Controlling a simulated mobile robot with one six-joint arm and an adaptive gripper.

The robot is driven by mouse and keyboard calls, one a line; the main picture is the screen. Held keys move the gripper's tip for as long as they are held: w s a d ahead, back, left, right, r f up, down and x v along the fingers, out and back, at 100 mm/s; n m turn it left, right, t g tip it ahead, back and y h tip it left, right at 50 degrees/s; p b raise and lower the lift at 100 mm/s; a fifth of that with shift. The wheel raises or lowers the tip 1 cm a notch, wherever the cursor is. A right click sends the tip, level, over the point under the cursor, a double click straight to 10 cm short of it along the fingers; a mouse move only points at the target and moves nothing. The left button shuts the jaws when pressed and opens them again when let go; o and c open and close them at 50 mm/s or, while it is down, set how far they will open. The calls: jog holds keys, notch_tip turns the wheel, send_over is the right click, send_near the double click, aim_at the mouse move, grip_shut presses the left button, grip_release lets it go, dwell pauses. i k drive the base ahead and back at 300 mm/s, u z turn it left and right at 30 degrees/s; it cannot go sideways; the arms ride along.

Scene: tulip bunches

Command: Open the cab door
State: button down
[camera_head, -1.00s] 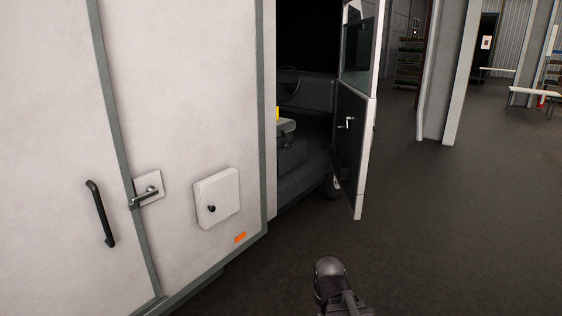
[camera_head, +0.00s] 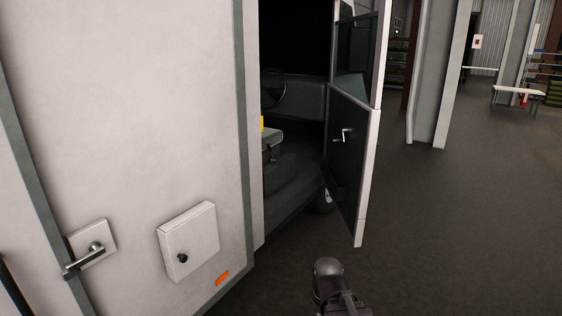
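The cab door (camera_head: 349,165) stands swung open, its inner side with a window and a small bright handle (camera_head: 344,135) facing me. Behind it the cab interior shows a steering wheel (camera_head: 272,88) and a seat (camera_head: 262,142). Part of my own arm (camera_head: 332,285) shows at the bottom, right of centre, well apart from the door. My gripper's fingers are not visible.
The vehicle's white side (camera_head: 140,110) fills the left, with a lever handle (camera_head: 88,254) and a small box (camera_head: 189,242) standing out from it. Dark floor (camera_head: 450,220) on the right is free. A pillar (camera_head: 452,75) and a white bench (camera_head: 517,91) stand further back.

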aim_at(347, 167)
jog(key=z, duration=0.1)
jog(key=i, duration=1.4)
jog(key=z, duration=0.05)
